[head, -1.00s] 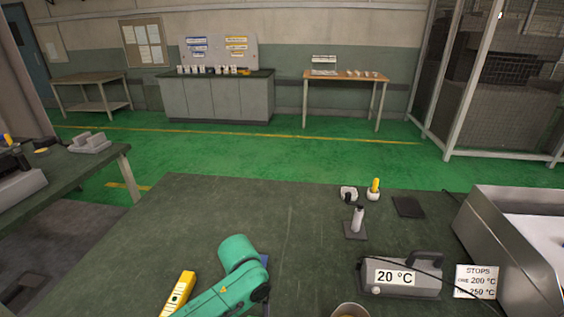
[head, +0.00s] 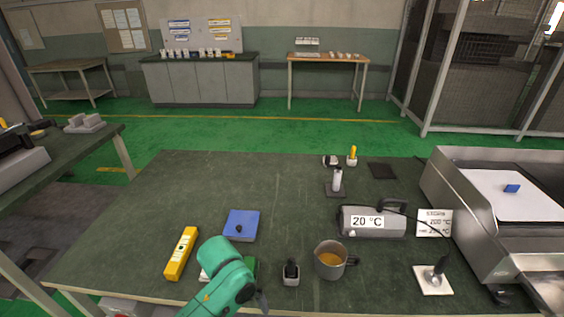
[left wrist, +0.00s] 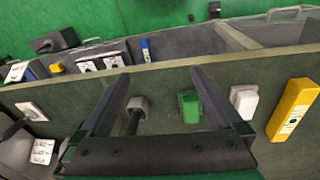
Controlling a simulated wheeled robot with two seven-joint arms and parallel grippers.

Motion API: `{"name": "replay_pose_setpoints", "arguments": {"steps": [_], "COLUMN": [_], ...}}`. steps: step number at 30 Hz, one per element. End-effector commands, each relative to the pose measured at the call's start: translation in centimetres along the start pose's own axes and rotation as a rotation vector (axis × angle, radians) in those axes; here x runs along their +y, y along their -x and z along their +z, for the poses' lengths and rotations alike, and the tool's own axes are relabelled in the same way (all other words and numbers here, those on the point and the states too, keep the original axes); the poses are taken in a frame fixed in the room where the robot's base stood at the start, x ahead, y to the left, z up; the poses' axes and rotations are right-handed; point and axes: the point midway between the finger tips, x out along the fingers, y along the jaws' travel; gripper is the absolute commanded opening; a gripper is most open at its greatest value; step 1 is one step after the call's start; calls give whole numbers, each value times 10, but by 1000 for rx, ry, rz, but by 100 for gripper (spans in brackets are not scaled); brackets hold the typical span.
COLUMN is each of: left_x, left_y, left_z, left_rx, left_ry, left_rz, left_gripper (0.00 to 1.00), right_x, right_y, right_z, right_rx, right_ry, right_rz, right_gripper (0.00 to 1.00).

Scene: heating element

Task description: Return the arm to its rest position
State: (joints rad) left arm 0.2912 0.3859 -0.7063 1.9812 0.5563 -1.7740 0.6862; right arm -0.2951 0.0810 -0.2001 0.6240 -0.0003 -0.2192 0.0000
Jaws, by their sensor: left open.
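My left arm (head: 222,280) is teal and comes in at the bottom of the head view, above the near edge of the green work table (head: 130,225). My left gripper (head: 262,300) is mostly hidden behind the arm there, with only a dark piece showing. In the left wrist view its two dark fingers (left wrist: 160,78) are spread apart with nothing gripped. Past them are a black-handled item in a small grey cup (left wrist: 137,106) and a green block (left wrist: 189,106). My right gripper is not in view.
A yellow instrument (head: 181,253) and a blue pad (head: 241,225) lie near the arm. A metal mug (head: 331,262) with orange contents and a 20 °C heater unit (head: 372,221) stand to the right. A steel-sided station (head: 470,215) is at far right. The table's back left is clear.

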Motion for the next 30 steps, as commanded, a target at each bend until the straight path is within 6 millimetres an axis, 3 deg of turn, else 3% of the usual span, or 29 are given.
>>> {"name": "replay_pose_setpoints", "arguments": {"steps": [5, 11, 17, 25, 30], "left_x": [4, -15, -54, -120, -128], "left_y": [-1, 3, 9, 26, -25], "left_z": [16, 37, 68, 126, 121], "left_rx": [65, 151, 214, 222, 198], "left_ry": [-35, -45, -31, -19, -26], "left_rz": [66, 81, 21, -153, -156], "left_gripper": [100, 100, 100, 100, 100], "right_x": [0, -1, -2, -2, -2], "right_y": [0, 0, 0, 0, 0], "right_z": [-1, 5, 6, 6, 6], "right_rx": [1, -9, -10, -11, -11], "right_ry": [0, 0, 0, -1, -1], "right_rz": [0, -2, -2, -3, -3], "right_gripper": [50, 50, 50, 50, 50]}}
